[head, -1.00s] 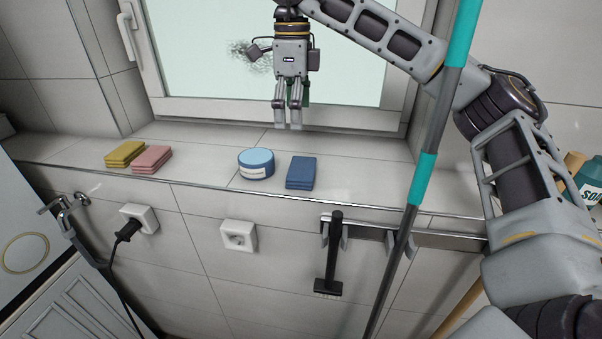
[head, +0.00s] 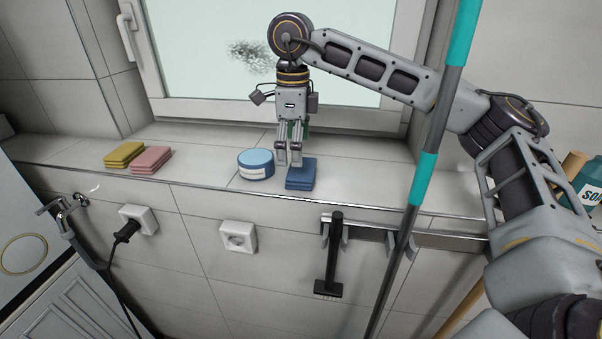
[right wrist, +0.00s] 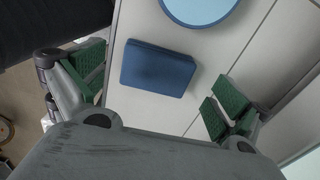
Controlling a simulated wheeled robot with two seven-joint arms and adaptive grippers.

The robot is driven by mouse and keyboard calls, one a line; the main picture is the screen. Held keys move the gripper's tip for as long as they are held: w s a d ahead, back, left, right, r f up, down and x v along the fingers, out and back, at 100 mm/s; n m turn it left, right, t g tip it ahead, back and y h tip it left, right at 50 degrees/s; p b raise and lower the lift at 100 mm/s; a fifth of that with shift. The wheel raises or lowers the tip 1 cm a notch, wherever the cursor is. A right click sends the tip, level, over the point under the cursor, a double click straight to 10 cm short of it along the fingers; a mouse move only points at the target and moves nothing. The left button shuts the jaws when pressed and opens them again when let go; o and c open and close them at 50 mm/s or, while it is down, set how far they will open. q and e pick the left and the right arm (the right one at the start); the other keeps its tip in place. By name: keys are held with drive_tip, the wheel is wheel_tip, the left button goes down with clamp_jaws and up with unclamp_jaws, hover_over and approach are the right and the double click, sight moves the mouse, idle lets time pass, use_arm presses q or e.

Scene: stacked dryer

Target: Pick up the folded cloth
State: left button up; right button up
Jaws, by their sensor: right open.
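Several folded cloths lie on the tiled window ledge. A blue folded cloth (head: 301,176) lies to the right of a round blue tin; a yellow one (head: 124,154) and a pink one (head: 151,159) lie side by side at the left. My right gripper (head: 288,160) points down just above and behind the blue cloth, partly overlapping it in the head view. In the right wrist view the blue cloth (right wrist: 158,68) lies ahead between the open green-padded fingers (right wrist: 160,95), untouched. My left gripper is not in view.
The round blue tin (head: 256,164) stands close to the left of the blue cloth. The window (head: 200,60) is behind the ledge. A teal and grey pole (head: 423,180) stands at the right, and a black brush (head: 332,255) hangs below the ledge.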

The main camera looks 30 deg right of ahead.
sight(301, 173)
drive_tip(key=shift+f, duration=0.1)
drive_tip(key=shift+s+f+p, duration=0.1)
drive_tip(key=shift+f+p, duration=0.35)
drive_tip(key=shift+f, duration=2.05)
drive_tip(key=c, duration=0.6)
